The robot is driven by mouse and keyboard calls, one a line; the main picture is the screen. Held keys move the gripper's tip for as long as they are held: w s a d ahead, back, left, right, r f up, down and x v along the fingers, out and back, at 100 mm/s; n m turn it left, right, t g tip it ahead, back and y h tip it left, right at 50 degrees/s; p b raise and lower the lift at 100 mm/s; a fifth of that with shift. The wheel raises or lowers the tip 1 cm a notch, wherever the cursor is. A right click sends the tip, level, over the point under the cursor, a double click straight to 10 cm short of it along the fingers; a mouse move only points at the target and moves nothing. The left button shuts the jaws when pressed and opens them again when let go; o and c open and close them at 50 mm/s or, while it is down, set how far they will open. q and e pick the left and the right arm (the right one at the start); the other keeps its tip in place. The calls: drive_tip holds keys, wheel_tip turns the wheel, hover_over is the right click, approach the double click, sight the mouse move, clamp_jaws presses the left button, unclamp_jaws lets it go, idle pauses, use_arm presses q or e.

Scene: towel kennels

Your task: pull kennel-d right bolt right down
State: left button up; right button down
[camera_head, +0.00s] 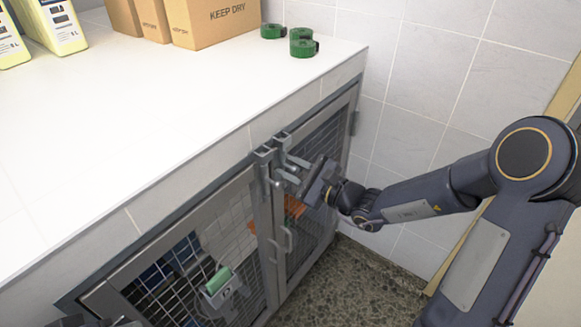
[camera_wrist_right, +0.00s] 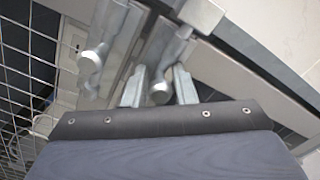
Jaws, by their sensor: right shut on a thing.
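Two grey metal bolts sit side by side at the top of the kennel fronts, where the two mesh doors meet. The right bolt (camera_wrist_right: 160,92) has a round knob, seen in the right wrist view between my finger tips. My right gripper (camera_head: 297,172) reaches it from the right in the head view. It also shows in the right wrist view (camera_wrist_right: 158,88), shut on the knob. The left bolt (camera_head: 266,168) is free beside it, its knob (camera_wrist_right: 90,62) also in the wrist view. The gripper partly hides the right bolt in the head view. My left gripper is not clearly seen.
The white counter (camera_head: 150,120) overhangs close above the bolts. A door handle (camera_head: 286,240) is below them. A green block (camera_head: 219,279) on a grey holder is at the left door. Cardboard boxes (camera_head: 205,22) and green rolls (camera_head: 302,42) stand on the counter. The speckled floor (camera_head: 350,285) is clear.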

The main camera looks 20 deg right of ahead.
wheel_tip(320, 180, down, 4)
drive_tip(key=b, duration=0.3)
drive_tip(key=shift+r+b, duration=0.15)
drive_tip(key=shift+b, duration=0.15)
drive_tip(key=c, duration=1.3)
unclamp_jaws()
drive_tip(key=v, duration=0.8)
drive_tip(key=shift+p, duration=0.35)
